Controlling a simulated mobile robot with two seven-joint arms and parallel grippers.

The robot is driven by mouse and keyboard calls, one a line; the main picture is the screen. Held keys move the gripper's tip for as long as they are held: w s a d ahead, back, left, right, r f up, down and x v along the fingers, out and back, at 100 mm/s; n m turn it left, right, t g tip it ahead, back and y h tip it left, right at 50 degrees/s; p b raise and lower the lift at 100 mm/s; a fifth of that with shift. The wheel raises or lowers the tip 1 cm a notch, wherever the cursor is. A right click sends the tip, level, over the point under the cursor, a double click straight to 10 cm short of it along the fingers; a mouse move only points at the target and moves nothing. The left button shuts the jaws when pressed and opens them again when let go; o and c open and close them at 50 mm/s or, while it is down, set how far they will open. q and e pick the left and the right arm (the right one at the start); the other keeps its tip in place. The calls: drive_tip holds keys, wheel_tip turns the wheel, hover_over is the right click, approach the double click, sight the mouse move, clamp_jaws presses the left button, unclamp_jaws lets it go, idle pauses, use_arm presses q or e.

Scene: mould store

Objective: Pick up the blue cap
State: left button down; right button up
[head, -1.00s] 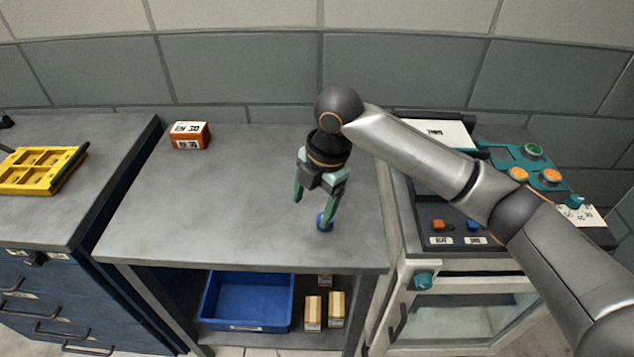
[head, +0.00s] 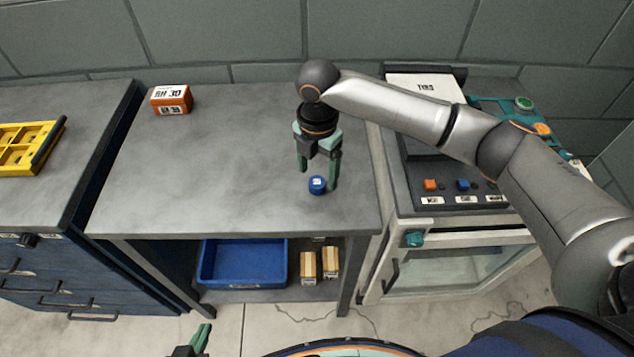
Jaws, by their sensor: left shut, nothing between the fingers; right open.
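The blue cap (head: 317,186) is a small round piece with a pale mark on top. It stands on the grey worktop (head: 215,165) near its front right part. My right gripper (head: 318,176) points down over it, open, with one green finger on each side of the cap in the head view. I cannot tell whether the fingers touch the cap. My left gripper (head: 200,340) shows only partly at the bottom edge, shut and empty, well away from the cap.
An orange box (head: 171,100) stands at the back left of the worktop. A blue bin (head: 243,280) and wooden blocks (head: 308,266) sit on the shelf below. A yellow tray (head: 22,150) lies on the left cabinet. A control panel (head: 455,195) stands to the right.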

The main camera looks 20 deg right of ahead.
sight(317, 185)
drive_tip(key=shift+s+a+f, duration=0.1)
drive_tip(key=shift+f, duration=1.35)
drive_tip(key=shift+c, duration=0.4)
clamp_jaws()
